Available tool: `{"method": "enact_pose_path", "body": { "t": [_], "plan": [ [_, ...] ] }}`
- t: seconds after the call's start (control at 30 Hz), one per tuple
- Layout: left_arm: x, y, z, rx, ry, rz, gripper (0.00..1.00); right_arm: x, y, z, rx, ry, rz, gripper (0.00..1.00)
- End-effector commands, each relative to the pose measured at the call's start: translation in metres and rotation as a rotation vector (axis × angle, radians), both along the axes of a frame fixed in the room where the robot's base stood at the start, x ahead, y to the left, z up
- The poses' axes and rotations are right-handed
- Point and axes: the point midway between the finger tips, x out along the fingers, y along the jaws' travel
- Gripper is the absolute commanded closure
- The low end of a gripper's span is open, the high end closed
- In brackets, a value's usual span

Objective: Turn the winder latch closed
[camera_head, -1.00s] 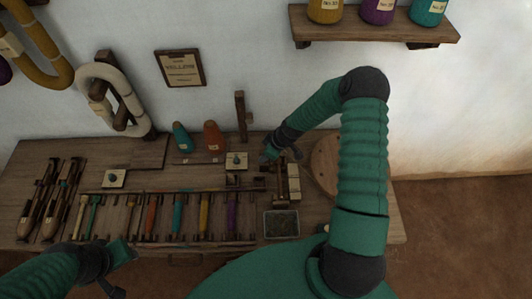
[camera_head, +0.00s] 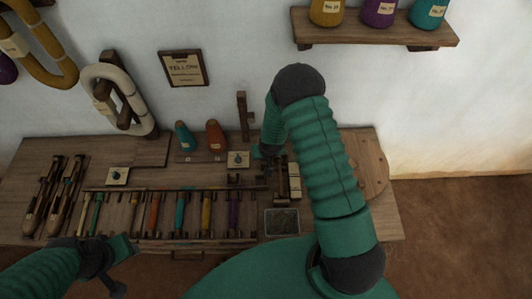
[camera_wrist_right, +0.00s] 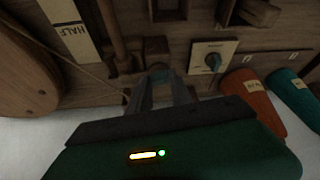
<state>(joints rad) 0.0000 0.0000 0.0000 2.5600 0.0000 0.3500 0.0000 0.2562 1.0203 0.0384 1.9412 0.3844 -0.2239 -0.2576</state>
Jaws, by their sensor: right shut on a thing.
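My right gripper (camera_head: 263,156) is at the winder parts at the right of the bench, mostly hidden behind my arm in the head view. In the right wrist view its fingers (camera_wrist_right: 160,78) are shut on a small part at a dark wooden block (camera_wrist_right: 157,47). I take this part to be the winder latch; the fingers hide most of it, and its angle cannot be told. My left gripper (camera_head: 118,272) hangs at the front left edge of the bench, away from the winder; its jaw opening is unclear.
A plate with a teal knob (camera_wrist_right: 213,60) sits close beside the right gripper. An orange cone (camera_head: 215,136) and a teal cone (camera_head: 183,137) stand behind. A HALF label strip (camera_wrist_right: 72,28), a round wooden disc (camera_head: 369,165) and a grey tray (camera_head: 282,222) are nearby.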

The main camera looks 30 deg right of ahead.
Motion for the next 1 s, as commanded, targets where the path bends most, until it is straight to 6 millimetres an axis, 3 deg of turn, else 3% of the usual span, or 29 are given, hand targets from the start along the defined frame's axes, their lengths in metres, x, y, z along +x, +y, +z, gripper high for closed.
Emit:
{"method": "enact_pose_path", "body": {
  "t": [0.4, 0.9, 0.93, 1.0],
  "plan": [
    [0.0000, 0.0000, 0.0079, 0.000, 0.000, 0.000, 0.64, 0.0069, -0.0008, 0.0045, -0.005, -0.016, -0.170, 1.00],
    [0.0000, 0.0000, 0.0082, 0.000, 0.000, 0.000, 0.64, 0.0070, -0.0012, 0.0042, -0.005, -0.016, -0.189, 1.00],
    [0.0000, 0.0000, 0.0082, 0.000, 0.000, 0.000, 0.64, 0.0070, -0.0012, 0.0042, -0.005, -0.016, -0.189, 0.72],
    [0.0000, 0.0000, 0.0082, 0.000, 0.000, 0.000, 0.64, 0.0062, -0.0009, 0.0036, -0.005, -0.014, -0.189, 0.63]
  ]
}}
